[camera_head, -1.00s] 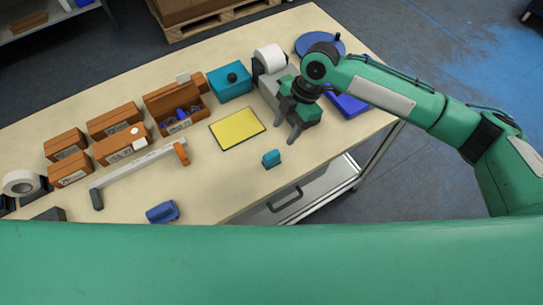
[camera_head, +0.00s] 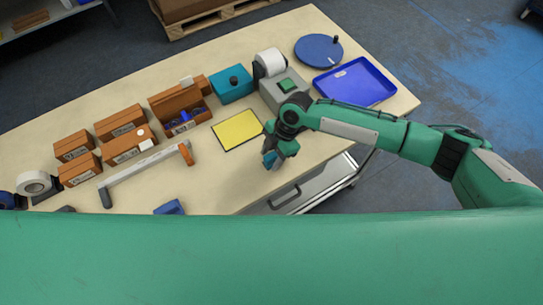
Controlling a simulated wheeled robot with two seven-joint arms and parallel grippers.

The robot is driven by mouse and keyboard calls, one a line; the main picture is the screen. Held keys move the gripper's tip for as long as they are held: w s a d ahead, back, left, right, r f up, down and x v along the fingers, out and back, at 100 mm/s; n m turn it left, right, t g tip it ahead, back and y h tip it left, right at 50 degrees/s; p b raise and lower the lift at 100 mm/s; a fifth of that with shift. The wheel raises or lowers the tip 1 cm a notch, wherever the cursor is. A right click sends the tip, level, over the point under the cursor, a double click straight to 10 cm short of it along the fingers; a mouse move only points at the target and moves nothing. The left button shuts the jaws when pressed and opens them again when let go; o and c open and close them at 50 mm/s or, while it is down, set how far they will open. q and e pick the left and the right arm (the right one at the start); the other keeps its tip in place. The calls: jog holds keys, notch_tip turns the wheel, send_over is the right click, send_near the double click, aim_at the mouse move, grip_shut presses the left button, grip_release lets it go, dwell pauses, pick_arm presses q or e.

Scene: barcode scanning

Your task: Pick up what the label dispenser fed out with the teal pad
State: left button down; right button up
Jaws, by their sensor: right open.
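The label dispenser (camera_head: 279,86) is a grey box with a green button (camera_head: 288,85) on top and a white roll (camera_head: 269,62) behind it. Its front is partly hidden by my right arm, and I cannot make out a fed-out label. The small teal pad (camera_head: 269,161) stands on the table near its front edge, mostly covered by my right gripper (camera_head: 273,158). That gripper points down, open, with its fingers at the pad; I cannot tell whether they touch it.
A yellow mat (camera_head: 237,129) lies left of the gripper. A blue tray (camera_head: 354,82) and a round blue turntable (camera_head: 318,49) are at the back right. A teal box (camera_head: 231,85), orange-brown cartons (camera_head: 128,143) and a grey-and-orange bar (camera_head: 145,172) stand to the left. A drawer is below.

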aim_at(272, 156)
jog(key=shift+c, duration=0.5)
grip_shut()
notch_tip(272, 156, up, 20)
jog(key=b, duration=0.5)
jog(key=c, duration=0.6)
grip_release()
grip_shut()
